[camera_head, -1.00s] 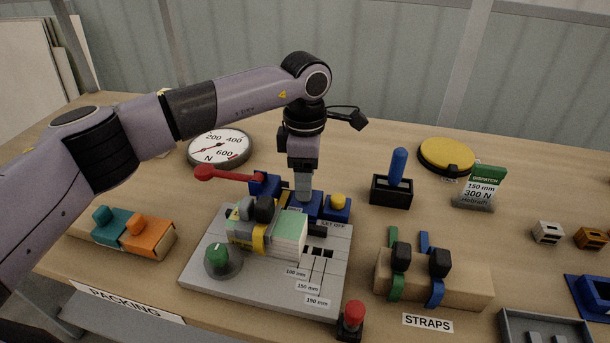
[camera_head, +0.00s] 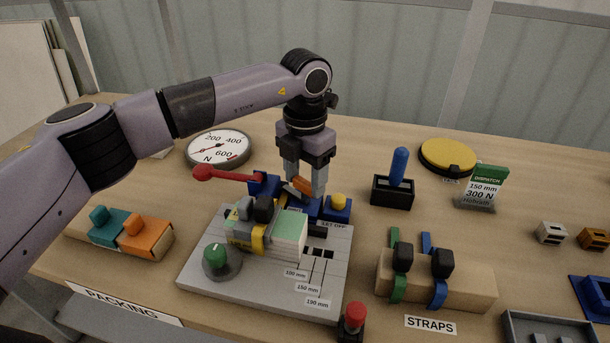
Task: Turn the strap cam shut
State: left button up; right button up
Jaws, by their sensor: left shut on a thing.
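My left gripper (camera_head: 304,184) points down behind the bundle on the grey plate (camera_head: 215,280). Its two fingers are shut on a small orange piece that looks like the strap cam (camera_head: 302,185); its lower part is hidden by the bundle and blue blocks. The bundle is a green-topped white block (camera_head: 289,236) with a yellow strap (camera_head: 258,240) around it and a black buckle (camera_head: 263,208) on top. My right gripper is not in view.
A red-knobbed lever (camera_head: 203,173) and a round dial gauge (camera_head: 217,149) stand left of the gripper. A green knob (camera_head: 215,256) sits on the plate. A blue-handled stick (camera_head: 397,166) and a strap block (camera_head: 465,287) stand to the right.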

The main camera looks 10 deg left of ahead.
aim_at(305, 181)
pick_arm(q)
jog(key=n, duration=0.5)
jog(key=shift+r+n, duration=0.15)
jog(key=shift+n, duration=0.15)
jog(key=shift+w, duration=0.1)
dwell(0.3)
jog(key=o, duration=1.1)
jog(key=shift+c, duration=0.2)
notch_tip(305, 181, up, 7)
jog(key=shift+r+b, duration=0.1)
jog(key=shift+b, duration=0.25)
